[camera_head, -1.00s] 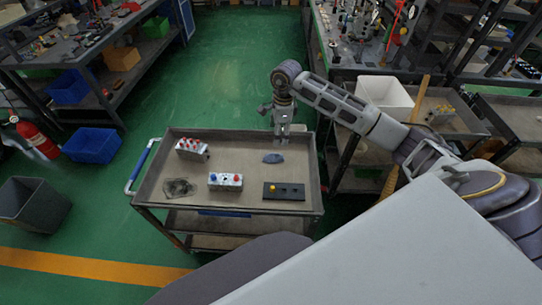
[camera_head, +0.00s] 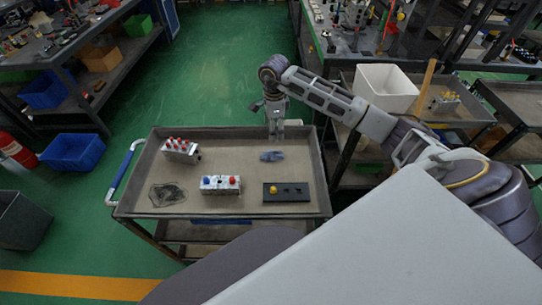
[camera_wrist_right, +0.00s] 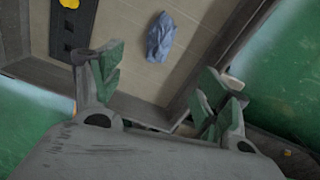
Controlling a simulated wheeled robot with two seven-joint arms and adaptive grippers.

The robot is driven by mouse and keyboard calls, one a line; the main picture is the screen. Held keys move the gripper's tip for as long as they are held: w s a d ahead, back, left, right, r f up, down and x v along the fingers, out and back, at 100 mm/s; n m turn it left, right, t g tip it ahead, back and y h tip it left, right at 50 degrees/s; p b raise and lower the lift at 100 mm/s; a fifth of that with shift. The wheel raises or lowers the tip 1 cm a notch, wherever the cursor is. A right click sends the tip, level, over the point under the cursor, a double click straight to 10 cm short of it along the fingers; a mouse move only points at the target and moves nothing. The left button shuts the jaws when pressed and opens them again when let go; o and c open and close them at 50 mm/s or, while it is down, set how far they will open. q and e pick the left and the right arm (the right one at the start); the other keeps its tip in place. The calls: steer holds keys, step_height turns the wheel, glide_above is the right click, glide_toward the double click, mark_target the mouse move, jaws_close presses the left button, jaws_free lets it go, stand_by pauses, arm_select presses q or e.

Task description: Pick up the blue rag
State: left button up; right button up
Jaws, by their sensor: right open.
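The blue rag (camera_head: 271,156) lies crumpled on the cart's tray (camera_head: 230,142), near its back right part. It also shows in the right wrist view (camera_wrist_right: 160,37), ahead of the fingers and a little right of the middle. My right gripper (camera_head: 275,133) is above the tray's back edge, behind the rag and apart from it. In the right wrist view the right gripper (camera_wrist_right: 163,100) has its two green-padded fingers wide apart with nothing between them. My left gripper does not show.
On the tray stand a valve block with red knobs (camera_head: 180,150), a block with blue and red knobs (camera_head: 220,185), and a black plate with a yellow knob (camera_head: 286,191). A dark rag (camera_head: 167,195) lies front left. The tray has raised rims.

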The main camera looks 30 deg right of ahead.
mark_target(272, 151)
step_height(272, 151, down, 8)
steer(key=shift+s, duration=0.1)
steer(key=shift+f, duration=0.2)
steer(key=shift+f+p, duration=0.2)
steer(key=shift+p, duration=0.1)
steer(key=shift+a+f, duration=0.2)
steer(key=shift+f, duration=0.5)
step_height(272, 151, down, 3)
steer(key=shift+a+r+p, duration=0.1)
steer(key=shift+r+p, duration=0.1)
steer(key=shift+p, duration=0.1)
steer(key=shift+f, duration=0.4)
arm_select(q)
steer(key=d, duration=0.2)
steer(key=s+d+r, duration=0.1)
